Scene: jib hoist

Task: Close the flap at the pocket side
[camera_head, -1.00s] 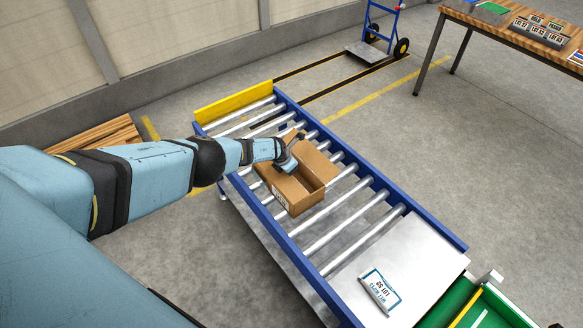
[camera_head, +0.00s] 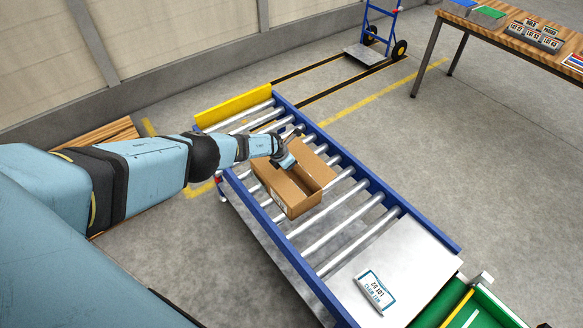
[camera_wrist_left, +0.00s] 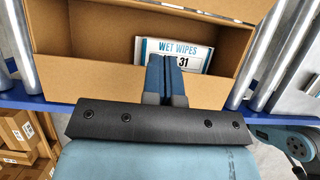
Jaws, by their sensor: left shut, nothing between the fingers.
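An open brown cardboard box (camera_head: 297,203) sits on the roller conveyor, tilted in the picture. A raised cardboard flap (camera_head: 317,166) stands out at its far right side. The box also fills the upper part of the left wrist view (camera_wrist_left: 85,58), where a white wet wipes pack (camera_wrist_left: 193,54) shows inside. My left gripper (camera_head: 286,160) is over the far left part of the box. Its shut fingers (camera_wrist_left: 166,74) hold nothing and overlap the box opening; contact with cardboard cannot be told. My arm hides part of the box's left side. My right gripper is out of view.
The roller conveyor (camera_head: 375,187) has blue side rails and a yellow end stop (camera_head: 233,107). Free rollers lie between box and plate.

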